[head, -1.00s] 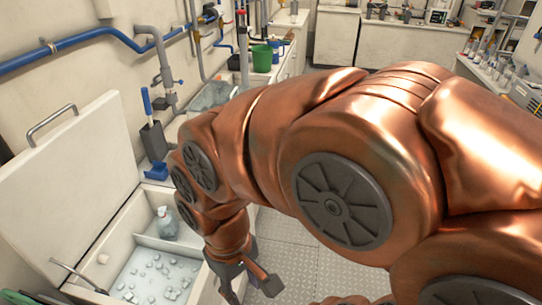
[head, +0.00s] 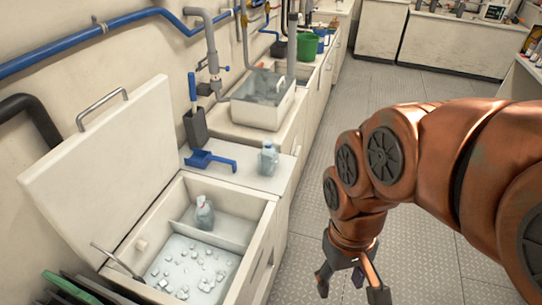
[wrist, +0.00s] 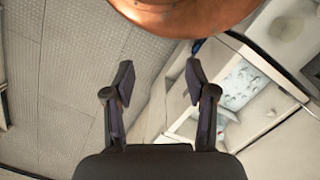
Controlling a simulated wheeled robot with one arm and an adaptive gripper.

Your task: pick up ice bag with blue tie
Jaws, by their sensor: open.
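A clear bag-like item with a blue top (head: 268,158) stands upright on the white counter behind the open ice chest. It looks like the ice bag with the blue tie, but it is small in view. A similar clear item with a paler top (head: 205,213) stands inside the chest, in the compartment at the back. My gripper (head: 351,288) is open and empty, pointing down over the floor to the right of the chest and apart from both items. The wrist view shows its two spread fingers (wrist: 159,78) with nothing between them.
The open chest (head: 262,240) holds loose ice cubes (head: 190,270), and a metal handle leans over its left edge. Its raised lid (head: 105,175) stands at the left. A blue scoop (head: 210,160) and a sink basin (head: 262,108) are near the counter. The floor at right is clear.

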